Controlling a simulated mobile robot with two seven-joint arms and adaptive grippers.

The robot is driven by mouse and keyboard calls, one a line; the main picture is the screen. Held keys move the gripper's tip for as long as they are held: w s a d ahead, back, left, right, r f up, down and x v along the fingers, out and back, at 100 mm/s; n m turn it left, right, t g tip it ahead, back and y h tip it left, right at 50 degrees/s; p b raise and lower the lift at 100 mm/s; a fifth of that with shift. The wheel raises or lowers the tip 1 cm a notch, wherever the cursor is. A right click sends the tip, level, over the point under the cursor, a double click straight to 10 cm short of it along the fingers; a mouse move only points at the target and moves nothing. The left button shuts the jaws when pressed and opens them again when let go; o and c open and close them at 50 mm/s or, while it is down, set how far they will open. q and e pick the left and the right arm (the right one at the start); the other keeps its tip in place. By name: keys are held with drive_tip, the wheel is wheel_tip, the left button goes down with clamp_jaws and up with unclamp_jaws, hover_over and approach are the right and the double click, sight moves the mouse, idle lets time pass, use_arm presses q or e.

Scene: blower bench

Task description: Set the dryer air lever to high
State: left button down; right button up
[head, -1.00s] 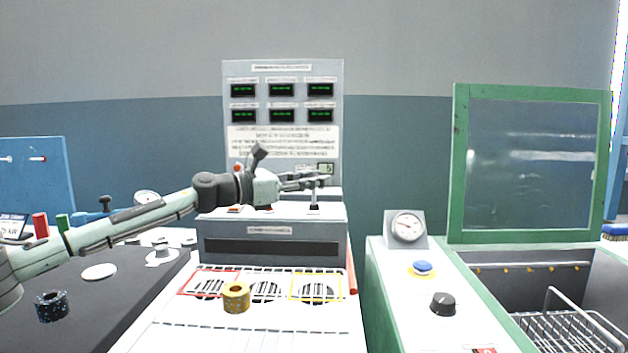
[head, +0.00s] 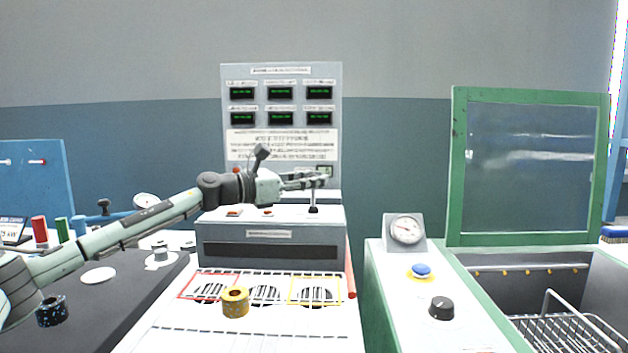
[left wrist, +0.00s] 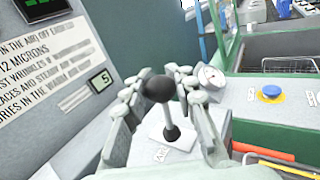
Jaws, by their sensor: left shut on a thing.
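The dryer is the grey box (head: 222,228) with a dark slot, behind a white perforated top. Its air lever (head: 313,204) stands at the right of the box's upper face, with a thin stem and dark base. In the left wrist view, the lever's black ball knob (left wrist: 159,88) sits between the fingers, above a white label plate. My left gripper (head: 308,181) reaches in from the left and is shut on the lever near its top. It also shows in the left wrist view (left wrist: 157,92). The label is unreadable. My right gripper is not in view.
A grey panel with green displays (head: 281,105) stands close behind the lever. To the right are a gauge (head: 405,229), a blue button (head: 421,271) and a black knob (head: 441,307).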

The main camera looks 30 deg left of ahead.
use_arm(q)
drive_tip(key=shift+w+a+r, duration=0.1)
drive_tip(key=shift+w+a, duration=0.9)
drive_tip(key=shift+w, duration=0.2)
drive_tip(key=shift+w+a+f, duration=0.2)
drive_tip(key=shift+w+a, duration=0.1)
drive_tip(key=shift+w, duration=0.05)
drive_tip(key=c, duration=1.2)
unclamp_jaws()
drive_tip(key=shift+a+f, duration=0.15)
drive_tip(key=shift+a, duration=0.1)
drive_tip(key=shift+d, duration=0.25)
drive_tip(key=v, duration=0.9)
drive_tip(key=shift+f, duration=0.2)
drive_tip(key=shift+v, duration=1.5)
drive_tip(key=shift+s+r, duration=0.1)
drive_tip(key=shift+r, duration=0.05)
